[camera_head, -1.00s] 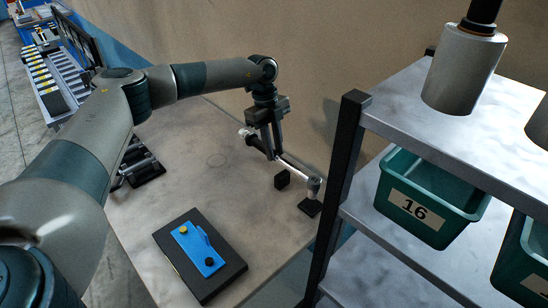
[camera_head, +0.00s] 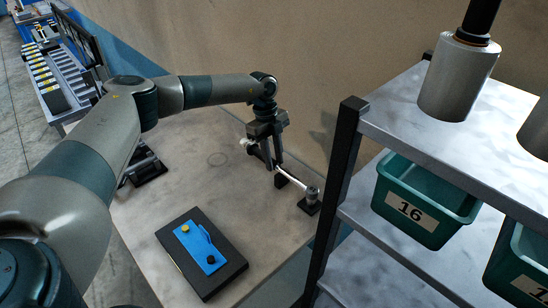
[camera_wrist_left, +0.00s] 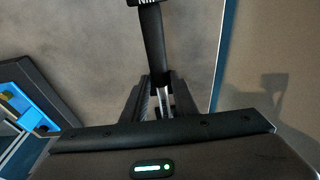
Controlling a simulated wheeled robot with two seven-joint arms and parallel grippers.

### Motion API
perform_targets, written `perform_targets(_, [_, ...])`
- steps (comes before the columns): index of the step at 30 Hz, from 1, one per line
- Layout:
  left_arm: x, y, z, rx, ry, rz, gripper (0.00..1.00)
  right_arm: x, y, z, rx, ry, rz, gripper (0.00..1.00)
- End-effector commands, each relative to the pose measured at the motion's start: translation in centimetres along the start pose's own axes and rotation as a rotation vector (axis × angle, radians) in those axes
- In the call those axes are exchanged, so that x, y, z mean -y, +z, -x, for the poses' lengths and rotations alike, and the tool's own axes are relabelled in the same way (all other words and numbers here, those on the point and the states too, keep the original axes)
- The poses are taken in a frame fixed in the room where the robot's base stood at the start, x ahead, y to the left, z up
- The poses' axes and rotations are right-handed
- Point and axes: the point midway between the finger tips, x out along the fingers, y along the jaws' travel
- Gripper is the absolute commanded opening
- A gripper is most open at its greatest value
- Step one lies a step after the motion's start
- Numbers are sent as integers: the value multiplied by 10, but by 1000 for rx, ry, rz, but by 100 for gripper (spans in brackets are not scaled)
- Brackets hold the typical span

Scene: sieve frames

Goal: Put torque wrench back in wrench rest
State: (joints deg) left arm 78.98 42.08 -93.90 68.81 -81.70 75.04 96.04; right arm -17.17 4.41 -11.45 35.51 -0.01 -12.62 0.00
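The torque wrench (camera_head: 293,182) is a slim bar with a silver shaft and a round metal head at its right end. My left gripper (camera_head: 273,166) is shut on it near the middle. In the left wrist view the silver shaft shows between the fingertips (camera_wrist_left: 161,103), with a dark bar running on beyond them. The wrench rest appears as two small black blocks on the table. The wrench head is just above or on the right block (camera_head: 309,208); contact is unclear. The other block (camera_head: 281,182) is partly hidden beneath the wrench. My right gripper is not in view.
A black case with a blue panel (camera_head: 198,246) lies in front on the table (camera_head: 215,190). A dark rack (camera_head: 150,168) stands at left. A metal shelf (camera_head: 400,122) with green bins (camera_head: 425,205) and a grey cylinder (camera_head: 458,80) stands close at right.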

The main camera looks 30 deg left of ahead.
Motion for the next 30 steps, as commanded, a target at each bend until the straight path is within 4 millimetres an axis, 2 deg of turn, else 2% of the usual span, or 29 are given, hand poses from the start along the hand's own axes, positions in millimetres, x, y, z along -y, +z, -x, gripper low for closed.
perform_targets(11, [0,0,2,-1,-1,0,40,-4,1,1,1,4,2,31])
perform_targets(17, [1,-1,11,-1,-3,-1,40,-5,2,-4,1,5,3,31])
perform_targets(23, [1,0,35,0,-5,-1,40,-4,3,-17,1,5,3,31])
perform_targets(30, [1,0,78,-1,-5,0,40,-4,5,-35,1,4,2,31])
